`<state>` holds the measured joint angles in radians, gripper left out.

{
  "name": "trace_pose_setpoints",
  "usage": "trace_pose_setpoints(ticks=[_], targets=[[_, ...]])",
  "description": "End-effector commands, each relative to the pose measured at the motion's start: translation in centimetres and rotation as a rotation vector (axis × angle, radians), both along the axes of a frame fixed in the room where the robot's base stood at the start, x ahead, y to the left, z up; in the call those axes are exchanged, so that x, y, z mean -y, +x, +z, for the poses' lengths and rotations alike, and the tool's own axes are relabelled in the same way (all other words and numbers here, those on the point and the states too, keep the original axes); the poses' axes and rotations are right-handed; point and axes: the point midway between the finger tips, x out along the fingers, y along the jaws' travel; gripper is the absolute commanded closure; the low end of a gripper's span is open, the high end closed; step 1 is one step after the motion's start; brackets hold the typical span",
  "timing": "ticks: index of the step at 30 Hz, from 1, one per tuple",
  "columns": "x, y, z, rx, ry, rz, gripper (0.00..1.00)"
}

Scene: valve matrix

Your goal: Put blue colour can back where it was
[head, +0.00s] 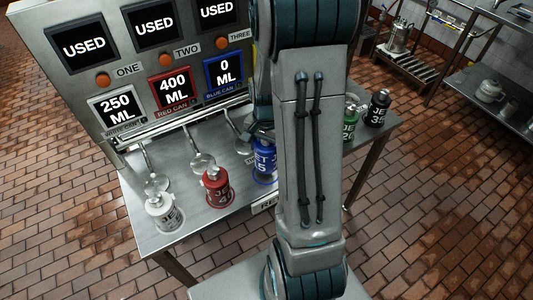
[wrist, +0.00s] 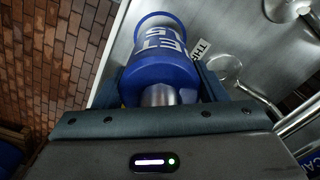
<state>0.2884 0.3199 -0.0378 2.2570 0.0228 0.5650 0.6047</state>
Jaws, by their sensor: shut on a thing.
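The blue can (head: 264,165) is near the table's front edge, right of the red can, partly hidden behind my arm. In the wrist view the blue can (wrist: 160,58) sits between the jaws, its white lettering partly visible. My gripper (wrist: 160,88) is shut on it around its neck end. In the head view my gripper (head: 262,132) is mostly hidden by the arm. I cannot tell whether the can's base touches the table.
The steel table (head: 196,228) also bears a white can (head: 163,212), a red can (head: 217,188), a green can (head: 350,122) and a black can (head: 377,108). A panel (head: 75,85) with displays and orange buttons stands at the back.

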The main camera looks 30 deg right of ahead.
Motion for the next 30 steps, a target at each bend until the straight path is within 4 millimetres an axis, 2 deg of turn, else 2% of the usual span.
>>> trace_pose_setpoints(ticks=[12, 26, 27, 28, 30], targets=[[0.0, 0.1, -3.7, 0.000, 0.000, 0.000, 0.87], [0.0, 0.1, -4.5, 0.002, -0.001, 0.001, 0.87], [0.0, 0.1, -4.4, 0.000, 0.000, 0.000, 0.24], [0.0, 0.1, -4.3, 0.000, 0.000, 0.001, 0.16], [0.0, 0.1, -4.3, 0.000, 0.000, 0.001, 0.13]])
